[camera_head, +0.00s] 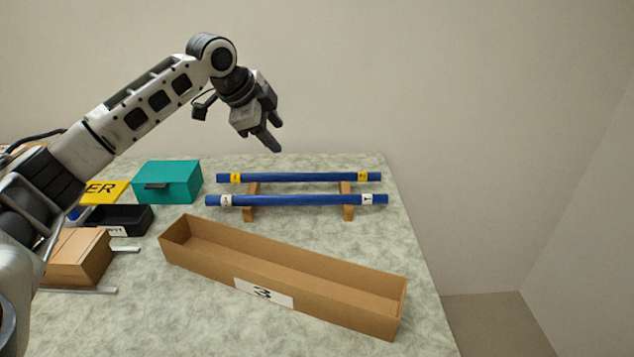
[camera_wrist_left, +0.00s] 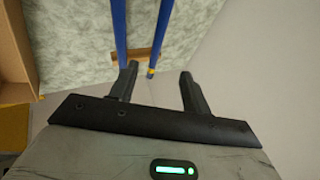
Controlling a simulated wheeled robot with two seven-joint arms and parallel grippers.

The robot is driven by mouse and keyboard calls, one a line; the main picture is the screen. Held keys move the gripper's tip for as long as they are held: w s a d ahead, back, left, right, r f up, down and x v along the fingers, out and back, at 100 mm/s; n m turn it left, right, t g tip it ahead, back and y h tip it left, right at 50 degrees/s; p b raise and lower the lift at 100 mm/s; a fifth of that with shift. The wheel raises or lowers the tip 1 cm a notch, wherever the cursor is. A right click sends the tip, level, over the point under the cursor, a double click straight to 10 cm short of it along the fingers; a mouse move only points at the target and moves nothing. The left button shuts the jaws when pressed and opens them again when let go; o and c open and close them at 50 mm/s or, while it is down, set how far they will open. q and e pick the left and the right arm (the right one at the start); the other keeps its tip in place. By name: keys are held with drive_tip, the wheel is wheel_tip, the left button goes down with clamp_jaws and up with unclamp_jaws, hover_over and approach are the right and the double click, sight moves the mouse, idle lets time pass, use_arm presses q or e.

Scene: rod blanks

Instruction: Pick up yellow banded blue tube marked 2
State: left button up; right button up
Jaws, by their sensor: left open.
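The yellow banded blue tube (camera_head: 300,177) lies level on the wooden rack at the back, with a yellow band near each end; the marks on the bands are too small to read for sure. A second blue tube (camera_head: 300,200) with white bands lies parallel in front of it. My left gripper (camera_head: 275,146) is open and empty, above and behind the tubes in the head view. In the left wrist view the open fingers (camera_wrist_left: 157,85) point toward the rack, and the yellow banded tube (camera_wrist_left: 162,32) shows beyond them. My right gripper is not in view.
A long open cardboard box (camera_head: 215,262) with a white label stands in front of the rack. A teal box (camera_head: 168,183), a black bin (camera_head: 122,221) and a brown carton (camera_head: 75,258) stand at the left. The right table edge is close to the tube ends.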

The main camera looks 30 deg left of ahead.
use_arm(q)
approach(307, 174)
drive_tip(key=x, duration=0.4)
drive_tip(key=b+x, duration=0.1)
drive_tip(key=x, duration=0.3)
drive_tip(key=shift+w+f, duration=0.15)
drive_tip(key=shift+f, duration=0.25)
clamp_jaws()
